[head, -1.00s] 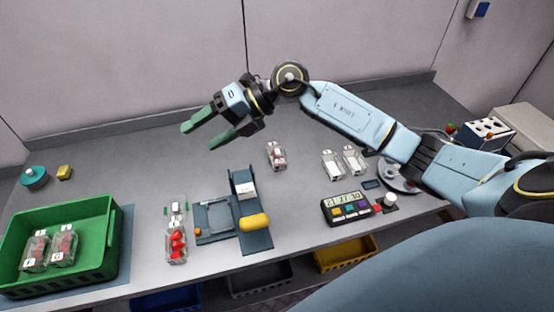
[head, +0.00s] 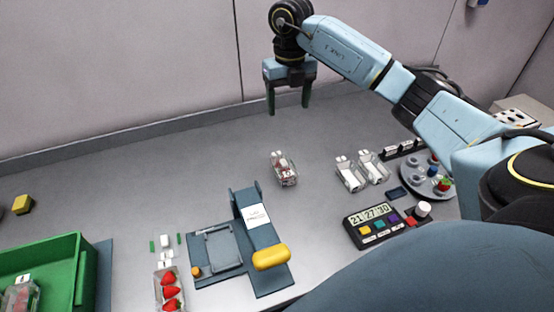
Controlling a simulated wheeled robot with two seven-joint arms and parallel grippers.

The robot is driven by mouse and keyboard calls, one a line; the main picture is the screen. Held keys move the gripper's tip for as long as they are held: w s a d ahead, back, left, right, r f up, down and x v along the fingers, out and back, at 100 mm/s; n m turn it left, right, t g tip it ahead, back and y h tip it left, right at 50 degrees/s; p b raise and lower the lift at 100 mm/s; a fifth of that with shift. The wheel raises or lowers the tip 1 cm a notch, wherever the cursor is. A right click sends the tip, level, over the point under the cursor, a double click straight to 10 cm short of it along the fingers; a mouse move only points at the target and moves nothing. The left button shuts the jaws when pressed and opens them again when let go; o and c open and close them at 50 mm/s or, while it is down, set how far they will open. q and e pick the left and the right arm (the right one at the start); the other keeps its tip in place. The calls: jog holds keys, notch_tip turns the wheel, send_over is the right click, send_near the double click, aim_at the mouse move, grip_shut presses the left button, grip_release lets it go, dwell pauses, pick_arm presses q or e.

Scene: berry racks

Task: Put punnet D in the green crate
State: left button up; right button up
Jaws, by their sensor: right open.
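The green crate (head: 62,262) is at the lower left, cut off by the picture edge. A clear punnet with berries (head: 22,297) shows inside it. My right gripper (head: 288,108) is open and empty, fingers pointing down, high over the back of the table. A clear punnet with a few dark red berries and a white label (head: 284,170) stands on the table below it, apart from the fingers. I cannot read its letter, so I cannot tell which punnet is D. My left gripper is not in view.
A punnet of strawberries (head: 169,291) stands near the front edge beside a blue-grey station with a yellow handle (head: 270,257). Two pale punnets (head: 349,174) (head: 373,167) and a timer (head: 371,226) are at right.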

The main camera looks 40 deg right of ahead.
jog(key=b, duration=0.5)
send_over(284, 162)
notch_tip(284, 162, down, 7)
notch_tip(284, 162, down, 12)
jog(key=b, duration=0.4)
jog(key=shift+a+r, duration=0.1)
jog(key=shift+f+b, duration=0.4)
jog(key=shift+f, duration=2.55)
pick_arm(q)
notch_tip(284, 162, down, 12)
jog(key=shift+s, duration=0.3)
pick_arm(e)
jog(key=shift+c, duration=0.4)
jog(key=c, duration=0.9)
